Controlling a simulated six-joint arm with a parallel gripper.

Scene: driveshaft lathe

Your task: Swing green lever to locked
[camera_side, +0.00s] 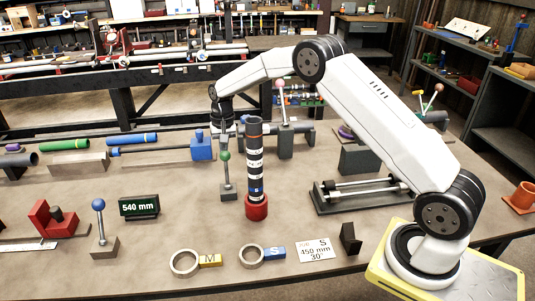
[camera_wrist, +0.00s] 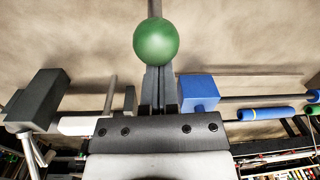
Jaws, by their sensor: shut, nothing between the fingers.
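The green lever has a green ball knob (camera_side: 224,155) on a thin rod that stands nearly upright from a small grey block (camera_side: 228,194) on the table. My gripper (camera_side: 223,142) points down just above the knob in the side view, its fingers shut and empty. In the wrist view, the green knob (camera_wrist: 156,41) is just beyond the tips of my gripper (camera_wrist: 159,72) and overlaps them. I cannot tell whether they touch. The lever's base is mostly hidden in the wrist view, and no locked mark is readable.
A black-and-white banded column (camera_side: 255,165) in a red base stands close right of the lever. A blue block (camera_side: 202,147) with a rod lies behind left. A blue-knobbed lever (camera_side: 99,205) and a 540 mm display (camera_side: 139,206) stand left. The table between display and lever is clear.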

